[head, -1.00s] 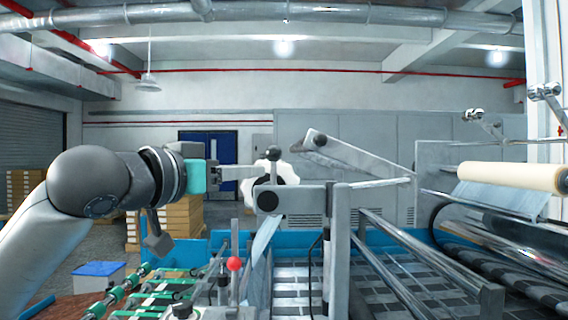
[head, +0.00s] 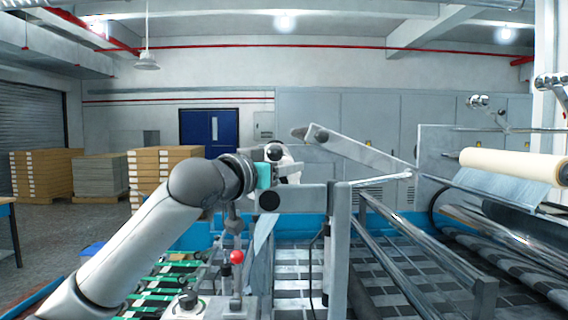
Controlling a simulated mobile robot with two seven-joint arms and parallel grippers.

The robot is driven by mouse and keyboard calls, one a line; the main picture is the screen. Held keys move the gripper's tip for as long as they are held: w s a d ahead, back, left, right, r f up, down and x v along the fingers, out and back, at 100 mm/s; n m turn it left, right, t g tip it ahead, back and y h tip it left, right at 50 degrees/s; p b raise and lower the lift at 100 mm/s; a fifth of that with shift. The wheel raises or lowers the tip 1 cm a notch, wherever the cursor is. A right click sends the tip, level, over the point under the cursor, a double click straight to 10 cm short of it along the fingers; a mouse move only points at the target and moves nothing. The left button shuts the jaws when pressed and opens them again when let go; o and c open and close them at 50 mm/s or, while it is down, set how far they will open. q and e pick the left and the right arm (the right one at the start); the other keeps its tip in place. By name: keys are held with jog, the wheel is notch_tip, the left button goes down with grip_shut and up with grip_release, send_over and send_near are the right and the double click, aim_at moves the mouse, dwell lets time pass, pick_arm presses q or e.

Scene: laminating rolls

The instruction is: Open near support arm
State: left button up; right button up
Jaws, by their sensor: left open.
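The near support arm (head: 302,198) is a grey horizontal bar with a black round end, reaching left from a grey upright post (head: 340,245). A dark ball-topped part (head: 273,152) shows just above its left end. My left gripper (head: 292,173), beyond a teal band, is at the bar's left end, just above it; it is open. Its fingertips are partly lost against the white and grey behind, so I cannot tell whether they touch the bar. My right gripper is not in view.
Another grey arm (head: 365,153) slants behind the bar. A cream roll (head: 510,168) and metal rollers stand on the right. Stacked boxes (head: 160,170) stand far left.

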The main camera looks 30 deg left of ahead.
pick_arm(q)
grip_shut()
dwell(0.4)
dwell(1.1)
